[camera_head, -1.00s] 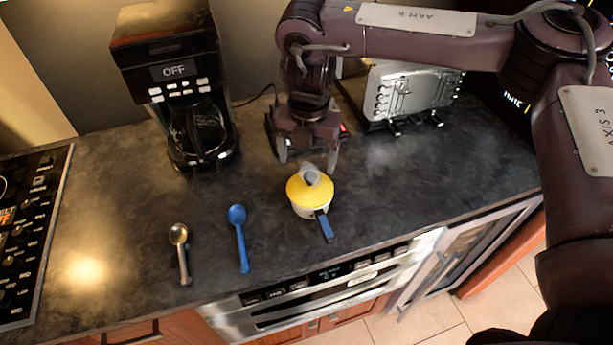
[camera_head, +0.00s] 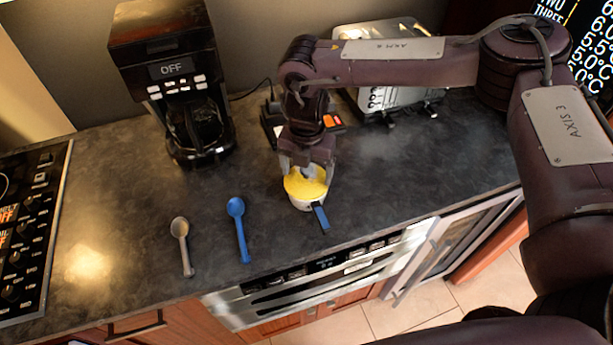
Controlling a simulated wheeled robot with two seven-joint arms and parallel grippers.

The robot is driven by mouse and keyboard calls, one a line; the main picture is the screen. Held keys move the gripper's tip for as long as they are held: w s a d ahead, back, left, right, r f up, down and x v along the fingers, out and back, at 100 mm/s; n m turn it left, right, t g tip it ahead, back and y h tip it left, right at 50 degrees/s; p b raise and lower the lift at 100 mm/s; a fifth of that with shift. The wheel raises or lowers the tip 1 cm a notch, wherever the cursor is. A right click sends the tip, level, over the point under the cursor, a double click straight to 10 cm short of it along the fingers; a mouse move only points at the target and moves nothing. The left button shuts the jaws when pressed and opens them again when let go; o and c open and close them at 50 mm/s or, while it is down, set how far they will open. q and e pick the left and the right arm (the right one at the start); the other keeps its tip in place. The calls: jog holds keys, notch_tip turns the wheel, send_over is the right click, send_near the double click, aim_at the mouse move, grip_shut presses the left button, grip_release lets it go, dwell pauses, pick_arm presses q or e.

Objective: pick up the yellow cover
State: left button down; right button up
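The yellow cover (camera_head: 304,187) sits on a small white pot (camera_head: 305,204) with a blue handle (camera_head: 321,218), on the dark countertop. My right gripper (camera_head: 306,175) is lowered over the cover, pointing down. Its fingers are spread to either side of the cover's upper part, with yellow showing between them. The cover's grey knob is hidden behind the gripper. I cannot tell whether the fingers touch the cover. My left gripper is not in view.
A blue spoon (camera_head: 238,228) and a grey spoon (camera_head: 182,246) lie left of the pot. A coffee maker (camera_head: 171,85) stands behind them. A toaster (camera_head: 402,95) and a dark device with a red part (camera_head: 333,121) stand behind the gripper. The counter right of the pot is clear.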

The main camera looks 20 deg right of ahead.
jog(key=shift+s, duration=0.15)
jog(key=c, duration=1.2)
jog(key=shift+s, duration=0.1)
jog(key=c, duration=0.5)
jog(key=shift+o, duration=0.2)
jog(key=shift+f, duration=0.1)
